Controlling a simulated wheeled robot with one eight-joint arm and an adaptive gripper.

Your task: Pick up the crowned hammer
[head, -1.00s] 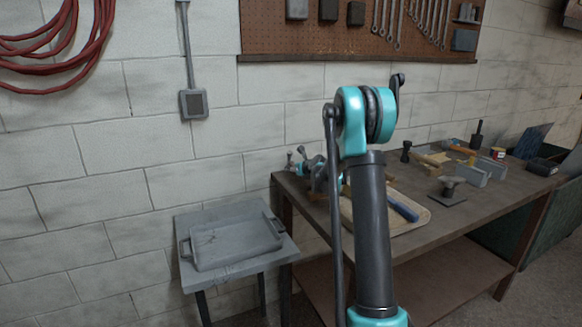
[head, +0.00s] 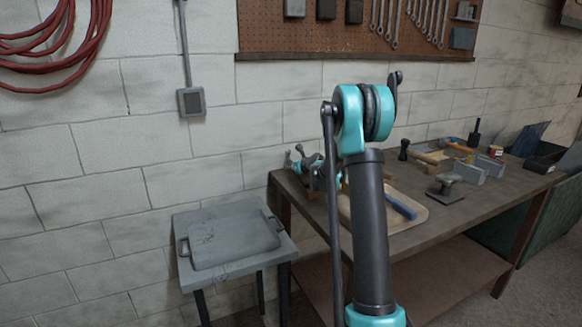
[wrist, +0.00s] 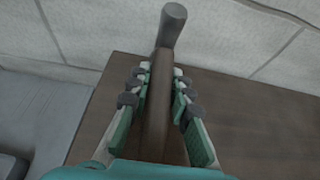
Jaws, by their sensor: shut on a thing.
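My gripper (wrist: 158,80) is shut on a hammer with a brown wooden shaft (wrist: 158,105) and a rounded grey head part (wrist: 171,24). In the wrist view the fingers lie along both sides of the shaft, and the grey part sticks out beyond the fingertips. The lower end of the shaft is hidden by my gripper's body. In the head view my gripper (head: 314,172) is at the left end of the workbench (head: 480,212), partly behind my arm. Whether the hammer touches the bench is unclear.
A tray (head: 412,219) with a blue-handled tool (head: 400,205) lies right of my arm. A metal stake on a base (head: 446,188) and several tools stand farther right. A small grey table (head: 282,246) with a shallow pan (head: 235,243) stands left of the bench.

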